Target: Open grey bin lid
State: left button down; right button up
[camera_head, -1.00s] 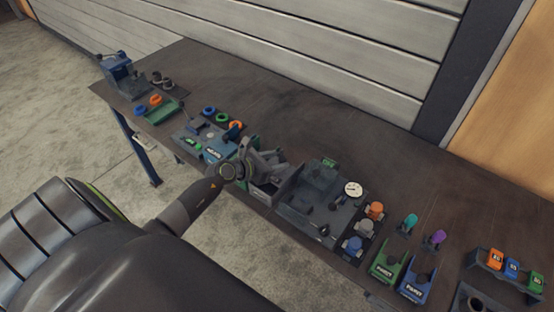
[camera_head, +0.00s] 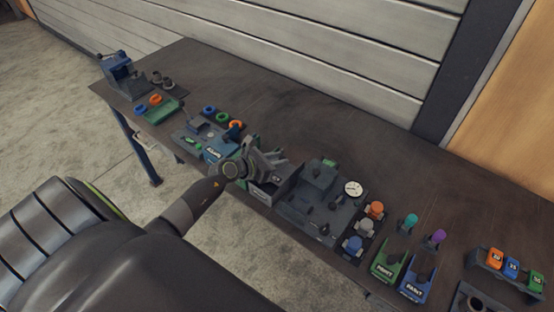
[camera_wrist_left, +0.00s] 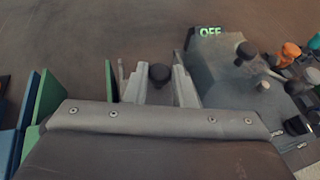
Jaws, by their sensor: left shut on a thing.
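The grey bin (camera_head: 289,188) stands at the table's front edge, just left of the grey fixture in the head view. My left gripper (camera_head: 277,164) is over it and hides much of its top and lid. In the left wrist view, a dark round knob (camera_wrist_left: 159,75) sits between the fingers of my left gripper (camera_wrist_left: 158,78). The gripper is shut on this knob. How far the lid is raised cannot be told. My right gripper is not in view.
A grey fixture (camera_head: 315,205) with a dial (camera_head: 353,188) stands right of the bin. A blue bin (camera_head: 212,152) is to the left. Green (camera_head: 391,262) and blue (camera_head: 415,281) labelled holders stand further right. The back of the table is clear.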

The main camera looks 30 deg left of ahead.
pick_arm(q)
jog(key=w, duration=0.3)
jog(key=shift+w+d+b, duration=0.15)
jog(key=shift+w+b, duration=0.05)
jog(key=shift+b, duration=0.2)
jog(key=shift+w, duration=0.3)
jog(key=c, duration=1.2)
grip_release()
jog(key=b+v, duration=0.1)
jog(key=v, duration=1.6)
jog(key=shift+s, duration=0.15)
jog(key=shift+r, duration=0.15)
